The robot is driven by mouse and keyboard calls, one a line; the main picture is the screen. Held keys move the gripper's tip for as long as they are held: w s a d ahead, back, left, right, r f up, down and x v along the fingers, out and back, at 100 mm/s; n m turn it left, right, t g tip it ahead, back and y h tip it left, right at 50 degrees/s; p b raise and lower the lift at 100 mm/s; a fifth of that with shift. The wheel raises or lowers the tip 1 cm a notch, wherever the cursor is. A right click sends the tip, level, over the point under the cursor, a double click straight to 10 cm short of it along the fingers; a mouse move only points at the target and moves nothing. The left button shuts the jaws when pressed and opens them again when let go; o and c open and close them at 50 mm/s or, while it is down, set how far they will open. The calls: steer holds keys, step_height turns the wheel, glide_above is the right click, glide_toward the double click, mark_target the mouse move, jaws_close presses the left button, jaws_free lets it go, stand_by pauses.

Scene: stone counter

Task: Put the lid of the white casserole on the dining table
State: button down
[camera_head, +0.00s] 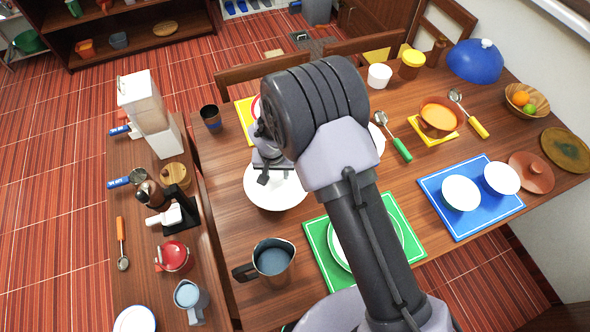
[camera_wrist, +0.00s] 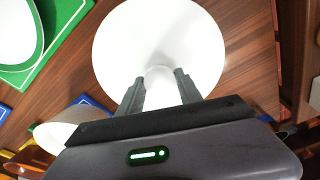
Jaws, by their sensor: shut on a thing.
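The white round lid (camera_head: 277,195) is at the dining table (camera_head: 225,150), between the yellow mat and the dark mug. In the wrist view the lid (camera_wrist: 160,30) fills the upper middle, with its knob between my fingers. My gripper (camera_wrist: 159,80) is shut on that knob; in the head view my gripper (camera_head: 270,178) is over the lid, partly hidden by my arm. I cannot tell whether the lid touches the tabletop. I cannot pick out the casserole's body.
A dark mug (camera_head: 272,260) and a green mat (camera_head: 315,235) with a plate lie near the lid. A dark cup (camera_head: 211,117) stands behind it at the table's left edge. A blue mat (camera_head: 430,190) with white bowls lies right. A narrow side counter (camera_head: 140,215) holds jars and utensils.

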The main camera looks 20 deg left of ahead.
mark_target(276, 183)
step_height(276, 183, down, 6)
steer(key=shift+a+r+b, duration=0.1)
steer(key=shift+a+b, duration=0.05)
steer(key=shift+b, duration=0.35)
steer(key=shift+s, duration=0.1)
steer(key=shift+f, duration=0.2)
steer(key=c, duration=0.8)
jaws_free()
